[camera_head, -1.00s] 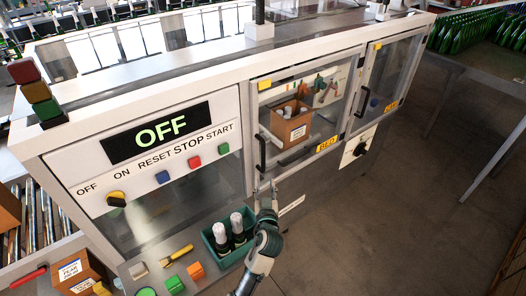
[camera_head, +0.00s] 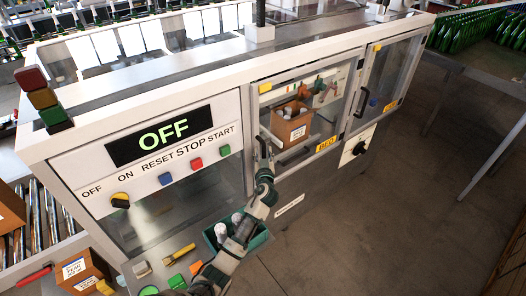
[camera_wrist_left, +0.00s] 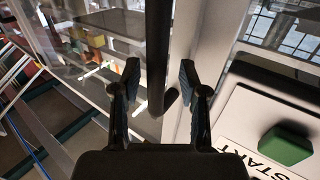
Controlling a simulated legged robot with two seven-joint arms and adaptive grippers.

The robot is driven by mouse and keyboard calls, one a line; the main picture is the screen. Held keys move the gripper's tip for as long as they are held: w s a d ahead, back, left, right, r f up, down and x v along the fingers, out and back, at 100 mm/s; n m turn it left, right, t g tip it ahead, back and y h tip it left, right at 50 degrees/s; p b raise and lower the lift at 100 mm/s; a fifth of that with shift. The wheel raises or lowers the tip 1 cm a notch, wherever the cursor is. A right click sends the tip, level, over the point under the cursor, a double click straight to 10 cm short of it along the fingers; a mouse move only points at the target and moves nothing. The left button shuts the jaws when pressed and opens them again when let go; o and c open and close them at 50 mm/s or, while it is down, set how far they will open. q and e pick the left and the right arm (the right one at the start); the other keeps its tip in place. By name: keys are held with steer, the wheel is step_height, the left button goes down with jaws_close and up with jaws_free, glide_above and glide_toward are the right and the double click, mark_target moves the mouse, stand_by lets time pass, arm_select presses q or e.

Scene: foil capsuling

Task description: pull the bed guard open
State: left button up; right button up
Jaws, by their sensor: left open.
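The bed guard (camera_head: 342,104) is a clear framed door with a yellow BED label, in the middle of the machine front. It looks shut. Its black upright handle (camera_head: 262,146) is at the door's left edge. My left gripper (camera_head: 265,164) is at the handle's lower part, which it partly hides. In the left wrist view, the handle (camera_wrist_left: 158,45) runs down between the two open fingers of the gripper (camera_wrist_left: 160,78), with a gap on each side. My right gripper is not in view.
A second guard (camera_head: 388,75) with its own handle is to the right. The OFF display (camera_head: 160,135) and coloured buttons are to the left. A green bin (camera_head: 258,241) with bottles stands under my left arm. A cardboard box (camera_head: 293,128) shows behind the bed guard.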

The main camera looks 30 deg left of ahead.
arm_select(q)
steer(key=shift+w+a, duration=0.1)
steer(key=shift+w, duration=0.1)
steer(key=shift+d+r, duration=0.1)
steer(key=shift+d, duration=0.15)
jaws_close()
